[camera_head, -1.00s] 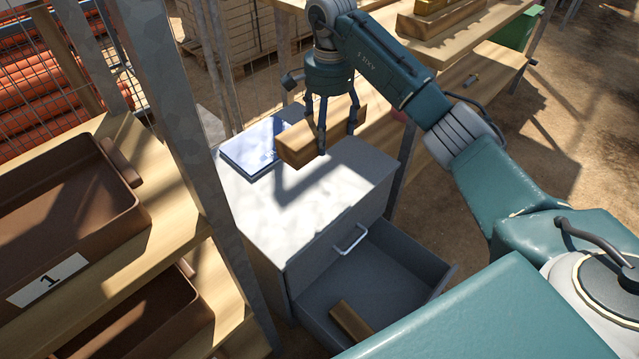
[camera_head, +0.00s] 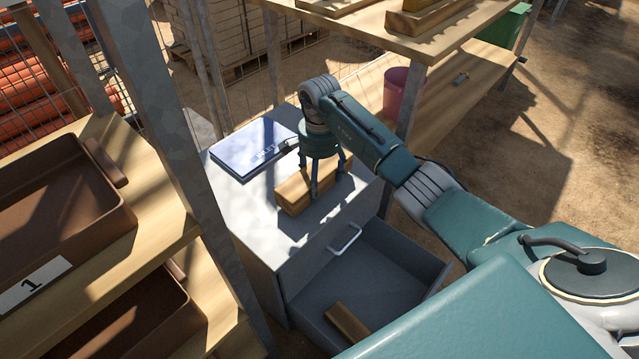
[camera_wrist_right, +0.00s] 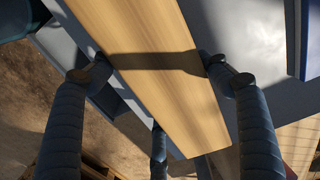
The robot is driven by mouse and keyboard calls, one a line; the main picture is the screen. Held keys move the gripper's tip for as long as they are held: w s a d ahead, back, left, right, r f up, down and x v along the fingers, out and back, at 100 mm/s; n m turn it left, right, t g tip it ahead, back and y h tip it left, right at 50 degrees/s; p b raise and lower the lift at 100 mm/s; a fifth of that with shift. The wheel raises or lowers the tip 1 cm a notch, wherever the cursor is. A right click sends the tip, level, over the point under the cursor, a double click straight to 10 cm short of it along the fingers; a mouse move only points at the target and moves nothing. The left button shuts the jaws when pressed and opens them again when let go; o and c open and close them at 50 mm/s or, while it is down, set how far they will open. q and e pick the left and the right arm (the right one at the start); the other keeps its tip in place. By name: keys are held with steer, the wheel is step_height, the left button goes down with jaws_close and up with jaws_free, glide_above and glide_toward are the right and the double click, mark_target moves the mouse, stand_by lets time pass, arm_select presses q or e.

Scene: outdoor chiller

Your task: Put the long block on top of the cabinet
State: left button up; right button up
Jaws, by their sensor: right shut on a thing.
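The long wooden block (camera_head: 292,194) is in my right gripper (camera_head: 328,184), at the top of the grey cabinet (camera_head: 248,212). The fingers are shut on its sides; in the right wrist view the block (camera_wrist_right: 160,70) runs between the fingers (camera_wrist_right: 160,75). The block is at or just above the cabinet top; I cannot tell whether it touches. The cabinet's drawer (camera_head: 400,262) is open below, with another wooden piece (camera_head: 347,322) inside. My left gripper is not in view.
A blue-and-white flat box or book (camera_head: 250,148) lies on the cabinet top, behind the block. A shelf with brown bins (camera_head: 60,215) and a metal post stand on the left. A wooden table (camera_head: 430,40) and a pink bucket (camera_head: 398,88) are behind.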

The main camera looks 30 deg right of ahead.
mark_target(319, 174)
steer(key=shift+w+f, duration=0.1)
steer(key=shift+f, duration=0.55)
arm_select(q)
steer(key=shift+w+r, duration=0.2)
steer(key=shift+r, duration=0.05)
arm_select(e)
steer(key=shift+f, duration=0.1)
steer(key=o, duration=1.6)
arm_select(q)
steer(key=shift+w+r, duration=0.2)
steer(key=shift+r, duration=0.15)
arm_select(e)
steer(key=shift+o, duration=0.2)
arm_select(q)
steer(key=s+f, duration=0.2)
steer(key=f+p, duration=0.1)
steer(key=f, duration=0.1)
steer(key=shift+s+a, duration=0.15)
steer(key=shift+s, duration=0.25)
arm_select(e)
step_height(319, 174, up, 12)
steer(key=shift+r, duration=0.15)
